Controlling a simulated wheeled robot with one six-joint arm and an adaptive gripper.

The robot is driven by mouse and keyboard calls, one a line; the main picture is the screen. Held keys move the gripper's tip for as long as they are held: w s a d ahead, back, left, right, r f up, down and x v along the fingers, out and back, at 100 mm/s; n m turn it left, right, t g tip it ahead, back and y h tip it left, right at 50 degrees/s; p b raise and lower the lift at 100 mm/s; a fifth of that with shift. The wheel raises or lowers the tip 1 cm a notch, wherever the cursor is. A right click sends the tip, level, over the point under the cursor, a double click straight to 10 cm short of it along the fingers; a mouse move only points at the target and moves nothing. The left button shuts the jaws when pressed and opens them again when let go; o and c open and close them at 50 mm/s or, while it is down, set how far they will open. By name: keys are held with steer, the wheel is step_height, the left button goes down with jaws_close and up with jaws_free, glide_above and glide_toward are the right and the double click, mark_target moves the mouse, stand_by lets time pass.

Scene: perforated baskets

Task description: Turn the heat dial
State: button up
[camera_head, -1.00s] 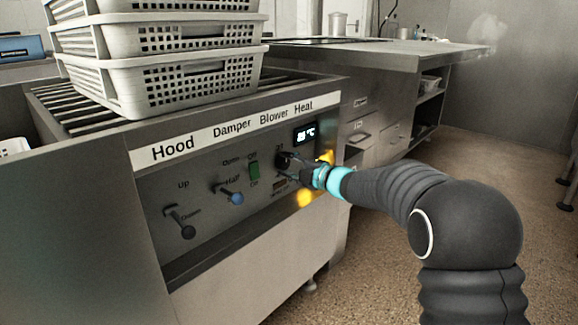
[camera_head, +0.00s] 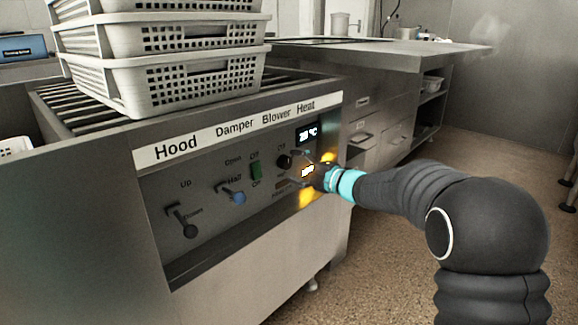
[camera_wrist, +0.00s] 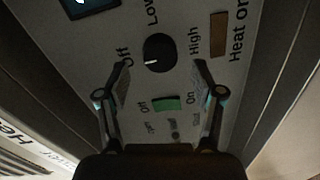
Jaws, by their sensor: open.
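The heat dial (camera_head: 284,161) is a round black knob on the grey control panel, below the Heat label and the small display. In the wrist view the dial (camera_wrist: 159,54) has a white pointer mark on its lower left side, toward Off. Low and High are printed around it. My gripper (camera_head: 303,166) is in front of the panel, just right of the dial. In the wrist view my gripper (camera_wrist: 160,78) is open and empty, its two fingers apart on either side below the dial. I see no contact with the dial.
The blower switch (camera_head: 255,171) is green and also shows in the wrist view (camera_wrist: 166,104), between the fingers. The damper lever (camera_head: 234,195) and hood lever (camera_head: 187,224) are left. The display (camera_head: 307,132) is lit. Perforated baskets (camera_head: 165,85) are stacked on top.

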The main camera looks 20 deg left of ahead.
steer(key=v, duration=0.9)
